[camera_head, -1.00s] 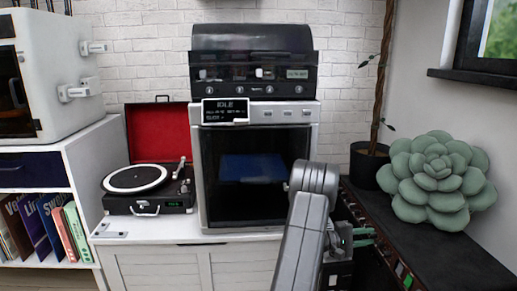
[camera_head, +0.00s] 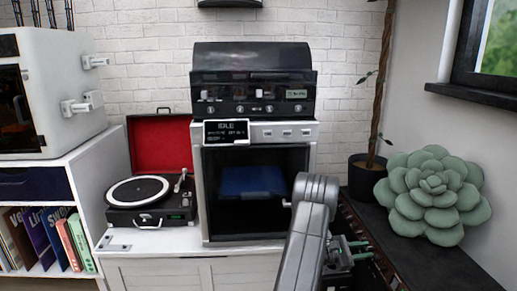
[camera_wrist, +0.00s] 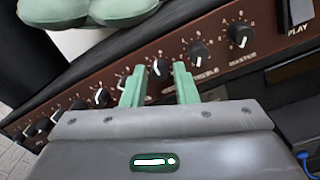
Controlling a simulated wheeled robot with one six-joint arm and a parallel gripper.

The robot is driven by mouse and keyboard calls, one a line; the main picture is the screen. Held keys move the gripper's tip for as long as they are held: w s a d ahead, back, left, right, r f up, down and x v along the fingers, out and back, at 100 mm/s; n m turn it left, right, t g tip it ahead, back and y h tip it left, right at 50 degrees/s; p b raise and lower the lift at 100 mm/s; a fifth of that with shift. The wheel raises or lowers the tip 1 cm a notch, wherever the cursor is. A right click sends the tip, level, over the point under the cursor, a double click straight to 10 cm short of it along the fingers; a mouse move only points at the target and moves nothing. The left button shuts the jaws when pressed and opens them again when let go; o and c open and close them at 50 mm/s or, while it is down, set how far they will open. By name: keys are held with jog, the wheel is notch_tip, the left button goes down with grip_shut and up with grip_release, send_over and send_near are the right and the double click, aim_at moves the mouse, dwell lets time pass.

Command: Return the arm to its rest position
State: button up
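My grey arm (camera_head: 310,215) reaches forward at the lower middle of the head view. My gripper (camera_head: 357,244), with green fingers, is at its right, beside the dark amplifier with knobs. In the wrist view, my gripper (camera_wrist: 160,80) has its two green fingers apart with nothing between them. Behind them is the amplifier's brown knob panel (camera_wrist: 215,62); I cannot tell whether the fingers touch it.
A 3D printer (camera_head: 208,190) with an "IDLE" screen stands behind my arm. A record player (camera_head: 150,215) with a red lid is to its left. A green succulent (camera_head: 432,195) sits at right on the dark top (camera_head: 440,265). A potted tree (camera_head: 365,175) stands behind.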

jog(key=n+p, duration=0.1)
jog(key=p, duration=0.1)
jog(key=n+p, duration=0.3)
jog(key=n, duration=0.1)
jog(key=shift+r+p, duration=0.25)
jog(key=shift+p, duration=0.15)
jog(key=shift+f+n+p, duration=0.15)
jog(key=shift+n+p, duration=0.6)
jog(key=shift+n, duration=0.25)
